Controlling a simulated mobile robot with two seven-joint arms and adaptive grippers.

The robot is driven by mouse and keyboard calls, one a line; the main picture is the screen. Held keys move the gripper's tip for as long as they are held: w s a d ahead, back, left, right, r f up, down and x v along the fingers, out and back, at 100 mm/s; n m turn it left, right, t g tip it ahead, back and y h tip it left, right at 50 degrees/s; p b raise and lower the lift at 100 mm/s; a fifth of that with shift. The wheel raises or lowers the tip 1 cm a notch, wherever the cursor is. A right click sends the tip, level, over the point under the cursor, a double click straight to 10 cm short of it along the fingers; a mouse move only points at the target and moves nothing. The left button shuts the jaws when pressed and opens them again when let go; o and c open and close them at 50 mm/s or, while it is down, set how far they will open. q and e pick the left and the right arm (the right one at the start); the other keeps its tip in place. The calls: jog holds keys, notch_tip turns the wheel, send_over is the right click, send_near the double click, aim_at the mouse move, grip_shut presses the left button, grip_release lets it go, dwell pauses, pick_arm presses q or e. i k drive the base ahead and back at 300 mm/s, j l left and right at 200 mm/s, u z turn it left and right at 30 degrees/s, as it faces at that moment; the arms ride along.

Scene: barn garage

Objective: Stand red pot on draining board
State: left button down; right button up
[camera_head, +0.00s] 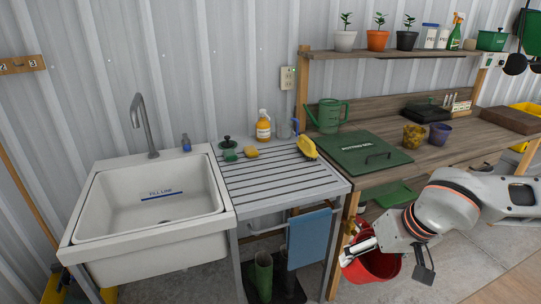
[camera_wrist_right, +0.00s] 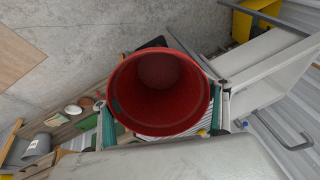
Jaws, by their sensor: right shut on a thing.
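A red pot (camera_head: 378,266) hangs in the air at the front of the bench, below the worktop and to the right of the draining board. My right gripper (camera_head: 354,246) is shut on it. In the right wrist view the red pot (camera_wrist_right: 160,95) fills the middle, its round open mouth facing the camera and looking empty. The grey slatted draining board (camera_head: 268,186) is between the sink and the wooden bench, with a clear middle and front. My left gripper is not in view.
Along the board's back stand an orange spray bottle (camera_head: 263,126), sponges and a dark-knobbed item. A yellow object (camera_head: 307,147) is at its right edge. A blue towel (camera_head: 309,238) hangs below its front. The white sink (camera_head: 150,200) is left; a green mat (camera_head: 362,153) lies right.

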aim_at(287, 176)
jog(key=i+l+u, duration=0.35)
jog(key=l, duration=0.25)
jog(key=i+l+u, duration=0.35)
jog(key=l, duration=0.35)
jog(key=i+l+u, duration=0.2)
jog(key=l, duration=0.15)
jog(key=i+l+u, duration=0.15)
jog(key=l, duration=0.25)
